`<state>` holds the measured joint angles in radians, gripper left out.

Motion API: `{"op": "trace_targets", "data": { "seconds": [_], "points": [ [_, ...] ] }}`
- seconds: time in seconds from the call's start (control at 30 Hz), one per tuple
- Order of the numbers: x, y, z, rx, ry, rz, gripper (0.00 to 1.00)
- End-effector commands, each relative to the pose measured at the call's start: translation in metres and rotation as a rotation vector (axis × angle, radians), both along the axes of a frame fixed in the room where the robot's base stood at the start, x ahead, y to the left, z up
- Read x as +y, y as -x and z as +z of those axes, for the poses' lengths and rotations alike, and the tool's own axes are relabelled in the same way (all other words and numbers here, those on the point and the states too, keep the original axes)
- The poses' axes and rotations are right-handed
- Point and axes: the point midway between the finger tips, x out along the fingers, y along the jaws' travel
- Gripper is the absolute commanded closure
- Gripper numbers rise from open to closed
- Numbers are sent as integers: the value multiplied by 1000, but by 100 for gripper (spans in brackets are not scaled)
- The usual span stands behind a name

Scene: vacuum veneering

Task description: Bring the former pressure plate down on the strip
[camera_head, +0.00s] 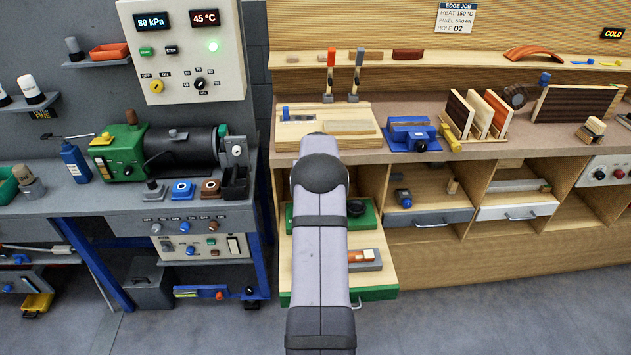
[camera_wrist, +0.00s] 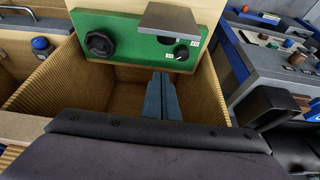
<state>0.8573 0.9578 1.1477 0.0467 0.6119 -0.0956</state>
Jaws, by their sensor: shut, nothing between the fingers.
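A green panel (camera_wrist: 140,42) with a large black knob (camera_wrist: 101,43) and a small black knob (camera_wrist: 182,53) is at the top of the wrist view. A flat grey-brown plate (camera_wrist: 169,19) juts out over it; I cannot tell whether this is the former's pressure plate. My gripper (camera_wrist: 161,77) is shut and empty, its fingers pointing towards the panel below the plate. In the head view my arm hides the gripper and much of the green panel (camera_head: 369,220). Below it is a grey block with a reddish top (camera_head: 366,260). I cannot make out the strip under the plate.
An open wooden compartment (camera_wrist: 50,83) lies around my fingers in the wrist view. The worktop (camera_head: 470,143) above carries a pale board (camera_head: 375,112), a blue tool (camera_head: 412,134) and upright panels. A blue-framed bench with a green-black machine (camera_head: 180,146) stands at left.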

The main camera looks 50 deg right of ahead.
Motion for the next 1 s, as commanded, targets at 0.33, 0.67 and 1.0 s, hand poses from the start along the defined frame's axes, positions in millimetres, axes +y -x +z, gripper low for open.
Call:
{"op": "trace_targets", "data": {
  "seconds": [0.33, 0.67, 1.0],
  "points": [
    [-5, -5, -28, 1, -1, 0, 100],
    [12, 11, -30, 1, -1, 0, 100],
    [19, 19, -32, 0, 0, 0, 100]
  ]
}}
